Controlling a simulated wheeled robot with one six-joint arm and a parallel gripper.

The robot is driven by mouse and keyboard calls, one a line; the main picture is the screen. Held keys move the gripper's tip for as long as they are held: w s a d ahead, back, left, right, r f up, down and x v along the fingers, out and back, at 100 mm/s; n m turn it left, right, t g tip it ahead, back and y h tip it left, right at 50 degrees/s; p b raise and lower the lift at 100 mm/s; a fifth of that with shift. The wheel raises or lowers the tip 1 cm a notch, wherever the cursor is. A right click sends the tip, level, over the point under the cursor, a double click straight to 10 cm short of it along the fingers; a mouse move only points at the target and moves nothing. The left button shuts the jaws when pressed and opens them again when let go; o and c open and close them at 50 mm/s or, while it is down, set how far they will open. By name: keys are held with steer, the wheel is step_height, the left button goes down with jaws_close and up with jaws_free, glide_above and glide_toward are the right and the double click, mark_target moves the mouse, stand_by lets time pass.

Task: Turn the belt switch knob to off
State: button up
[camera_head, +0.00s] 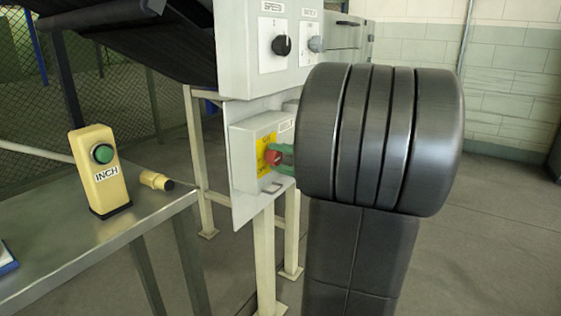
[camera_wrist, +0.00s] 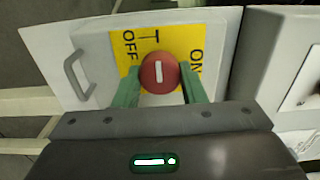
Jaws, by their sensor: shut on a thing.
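The belt switch knob (camera_wrist: 159,73) is red and round with a white mark. In the wrist view the mark stands about upright, between the words OFF on the left and ON on the right of the yellow plate (camera_wrist: 160,38). My gripper (camera_wrist: 161,88) has its green fingers on either side of the knob, shut on it. In the head view the knob (camera_head: 272,158) sits on the front of a small grey box (camera_head: 251,132), and my gripper (camera_head: 283,156) reaches it from the right. My dark arm hides part of the box's right side.
A larger panel (camera_head: 240,55) with a black knob (camera_head: 282,45) stands just above the box. A metal handle (camera_wrist: 76,75) juts from the box beside the plate. A table (camera_head: 60,235) at left holds a yellow INCH button unit (camera_head: 100,172). Floor at right is clear.

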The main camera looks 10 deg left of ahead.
steer(key=o, duration=1)
steer(key=shift+d, duration=0.15)
steer(key=shift+p+v, duration=1.65)
steer(key=shift+v, duration=5.15)
steer(key=b+x, duration=0.3)
steer(key=x, duration=0.9)
steer(key=shift+a, duration=0.3)
steer(key=shift+w+a, duration=0.25)
steer(key=shift+a, duration=0.35)
steer(key=shift+d, duration=0.15)
